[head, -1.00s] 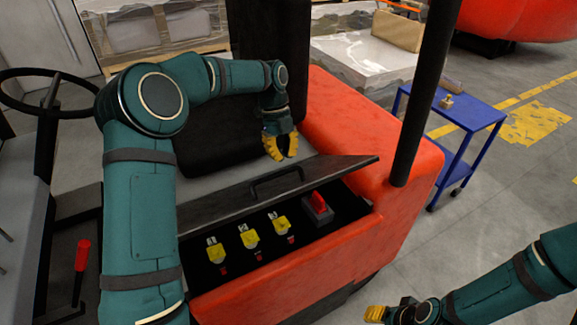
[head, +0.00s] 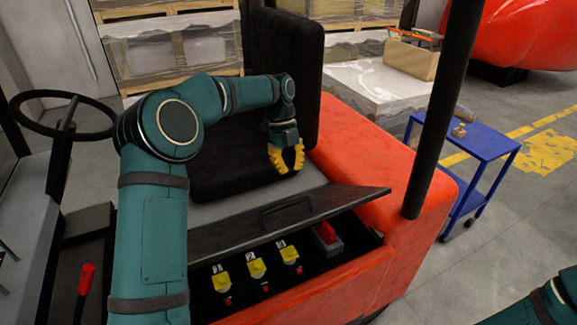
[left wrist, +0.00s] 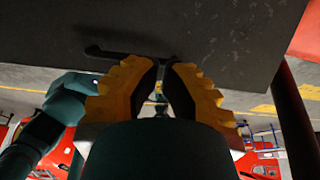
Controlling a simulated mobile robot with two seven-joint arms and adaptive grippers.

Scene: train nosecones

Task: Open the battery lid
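The battery lid (head: 225,232) is a dark flat panel with a black bar handle (head: 287,208). It stands tilted and partly raised over the battery compartment (head: 315,262), whose inside shows in front of it. In the left wrist view the dark lid (left wrist: 220,35) fills the top, with its handle (left wrist: 110,52) just beyond the fingertips. My left gripper (head: 290,168) has yellow fingers pointing down, behind and above the lid, near the seat. A gap shows between its fingers and nothing is in them. I cannot tell whether it touches the lid. My right gripper is out of view.
Inside the compartment are several yellow switches (head: 257,268) and a red switch (head: 327,232). A black seat (head: 240,120) stands behind my left gripper. A black post (head: 440,120) rises at the right. A blue cart (head: 485,140) stands beyond on open floor.

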